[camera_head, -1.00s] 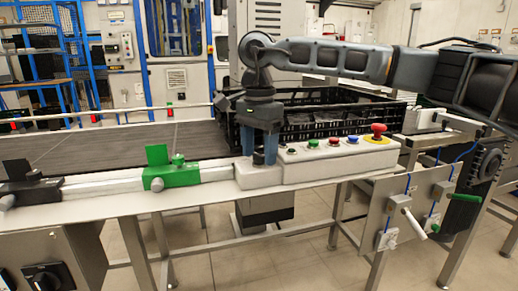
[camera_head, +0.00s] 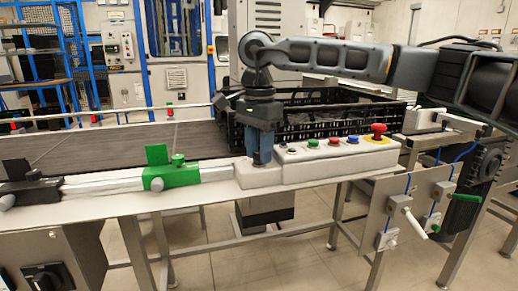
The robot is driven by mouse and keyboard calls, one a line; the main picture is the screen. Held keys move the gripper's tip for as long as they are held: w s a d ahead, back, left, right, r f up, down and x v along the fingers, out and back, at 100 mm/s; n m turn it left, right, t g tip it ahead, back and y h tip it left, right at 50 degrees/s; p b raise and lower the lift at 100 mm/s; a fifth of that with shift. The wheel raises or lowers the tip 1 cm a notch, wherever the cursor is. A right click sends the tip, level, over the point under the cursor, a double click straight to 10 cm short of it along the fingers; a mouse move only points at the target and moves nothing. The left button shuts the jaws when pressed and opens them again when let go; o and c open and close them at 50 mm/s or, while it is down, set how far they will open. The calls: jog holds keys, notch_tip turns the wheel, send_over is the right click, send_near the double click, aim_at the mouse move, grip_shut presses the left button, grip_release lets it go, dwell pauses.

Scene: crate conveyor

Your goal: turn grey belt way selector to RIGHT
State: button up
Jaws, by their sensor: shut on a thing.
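My gripper (camera_head: 260,158) points straight down at the left end of the white control box (camera_head: 340,163). Its blue fingers are shut on the dark selector knob (camera_head: 258,158), which stands on the box's lower left block (camera_head: 258,178). The fingers hide most of the knob, so I cannot tell which way it points.
The box carries several buttons, including a red mushroom button (camera_head: 379,129). A black crate (camera_head: 345,121) stands on the belt (camera_head: 130,145) behind. A green clamp (camera_head: 170,176) is on the rail to the left. Hanging levers (camera_head: 413,223) are at the lower right.

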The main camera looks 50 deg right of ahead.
jog(key=m+b, duration=0.1)
jog(key=m, duration=0.4)
jog(key=m+b, duration=0.1)
jog(key=m, duration=0.5)
jog(key=shift+b, duration=0.3)
dwell(0.5)
jog(key=o, duration=1)
jog(key=shift+o, duration=0.2)
jog(key=shift+r, duration=0.1)
notch_tip(320, 180, up, 8)
jog(key=shift+f+p, duration=0.2)
jog(key=shift+p, duration=0.4)
